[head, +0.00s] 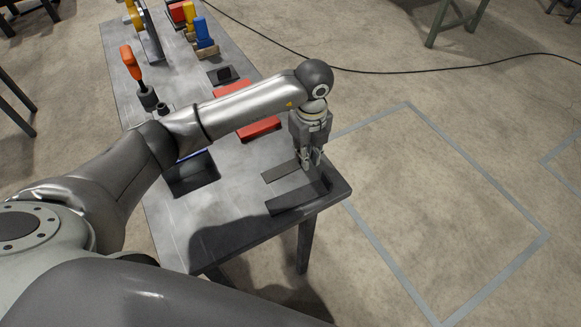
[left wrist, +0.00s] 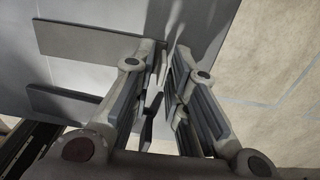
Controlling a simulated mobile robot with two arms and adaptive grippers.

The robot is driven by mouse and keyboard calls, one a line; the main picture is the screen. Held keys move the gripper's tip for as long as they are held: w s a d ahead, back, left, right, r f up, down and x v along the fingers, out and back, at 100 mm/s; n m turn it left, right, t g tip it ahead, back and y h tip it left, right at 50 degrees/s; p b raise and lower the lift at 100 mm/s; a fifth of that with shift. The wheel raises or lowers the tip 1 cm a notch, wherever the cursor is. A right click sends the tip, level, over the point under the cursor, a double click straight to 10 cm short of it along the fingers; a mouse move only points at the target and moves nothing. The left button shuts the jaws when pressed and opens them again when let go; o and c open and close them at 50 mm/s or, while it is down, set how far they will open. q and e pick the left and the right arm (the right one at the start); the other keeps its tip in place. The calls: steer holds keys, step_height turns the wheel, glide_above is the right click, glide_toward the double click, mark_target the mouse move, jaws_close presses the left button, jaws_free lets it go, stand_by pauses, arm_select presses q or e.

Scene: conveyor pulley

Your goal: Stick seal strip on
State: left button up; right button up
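Two flat dark grey strips lie on the table near its right end; I take them for seal strips. The upper strip (head: 278,173) and the lower strip (head: 290,205) also show in the left wrist view, one further away (left wrist: 85,40) and one nearer (left wrist: 60,101). My left gripper (head: 311,161) points down beside the right ends of the strips. In the left wrist view its fingers (left wrist: 168,75) stand a little apart. A small dark piece shows between them, but I cannot tell what it is. My right gripper is not in view.
The grey table (head: 225,222) also bears a red block (head: 262,128), a dark tray (head: 192,178), an orange-handled tool (head: 130,63) and blue and yellow parts (head: 204,38) at the far end. The table's edge lies close to my left gripper. Open floor is to the right.

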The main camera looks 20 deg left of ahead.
arm_select(q)
jaws_close()
steer(key=shift+r, duration=0.1)
steer(key=shift+r+p, duration=1.15)
steer(key=shift+r, duration=0.25)
steer(key=shift+r+p, duration=1.85)
steer(key=shift+r, duration=0.75)
